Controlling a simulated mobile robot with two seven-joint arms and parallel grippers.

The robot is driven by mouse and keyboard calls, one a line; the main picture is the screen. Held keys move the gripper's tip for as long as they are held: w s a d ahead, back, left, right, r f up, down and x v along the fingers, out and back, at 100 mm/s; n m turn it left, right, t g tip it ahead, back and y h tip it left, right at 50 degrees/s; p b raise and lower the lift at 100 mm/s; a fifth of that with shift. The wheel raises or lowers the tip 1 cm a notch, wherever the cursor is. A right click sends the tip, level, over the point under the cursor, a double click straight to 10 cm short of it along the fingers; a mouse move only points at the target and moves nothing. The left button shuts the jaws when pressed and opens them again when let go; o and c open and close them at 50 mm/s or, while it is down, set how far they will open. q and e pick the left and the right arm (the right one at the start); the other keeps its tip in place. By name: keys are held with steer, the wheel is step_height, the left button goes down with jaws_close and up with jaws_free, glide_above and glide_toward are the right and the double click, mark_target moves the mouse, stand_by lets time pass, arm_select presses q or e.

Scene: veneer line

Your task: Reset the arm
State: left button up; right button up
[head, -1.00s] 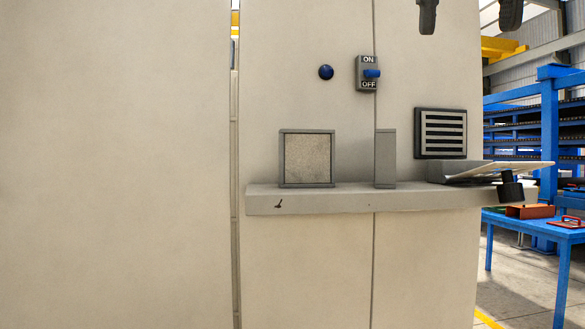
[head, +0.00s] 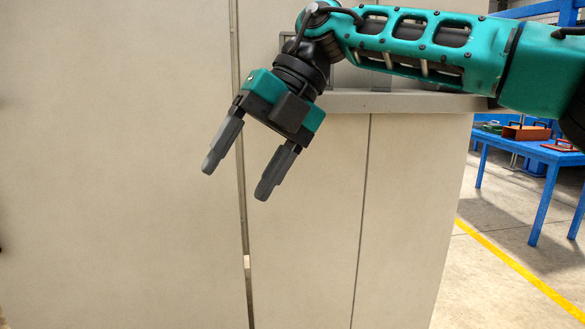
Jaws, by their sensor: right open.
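My right arm comes in from the right in the head view, green with black joints. My right gripper (head: 237,182) points down and to the left, its two grey fingers spread wide apart with nothing between them. It is in front of the pale cabinet panels (head: 309,235), near the seam between them. My left gripper is out of view.
A blue table (head: 547,150) at the right carries a brown box (head: 526,132) and a red item (head: 562,145). A yellow line (head: 515,268) runs along the grey floor, which is clear beside the cabinet.

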steer(key=s+a+f+m+g+y, duration=0.3)
steer(key=s+a+f+g+y, duration=0.25)
steer(key=a+f+y, duration=0.45)
steer(key=w+d+f+m+t+h, duration=0.2)
steer(key=w+d+f+m+t, duration=0.2)
steer(key=d+f+m+t, duration=0.7)
steer(key=w+d+f+m+t+h, duration=0.3)
steer(key=f+m+t, duration=0.5)
steer(key=m+t, duration=0.75)
steer(key=s+d+f+m+g+h, duration=0.3)
steer(key=s+d+f+m+h, duration=0.1)
steer(key=s+d+f, duration=0.4)
steer(key=s+d+f+m+g+h, duration=0.4)
steer(key=s+d+f, duration=0.4)
steer(key=d+f, duration=0.3)
step_height(320, 180, down, 3)
steer(key=shift+s+d+r+h, duration=0.25)
steer(key=shift+s+h, duration=0.1)
steer(key=shift+h, duration=0.35)
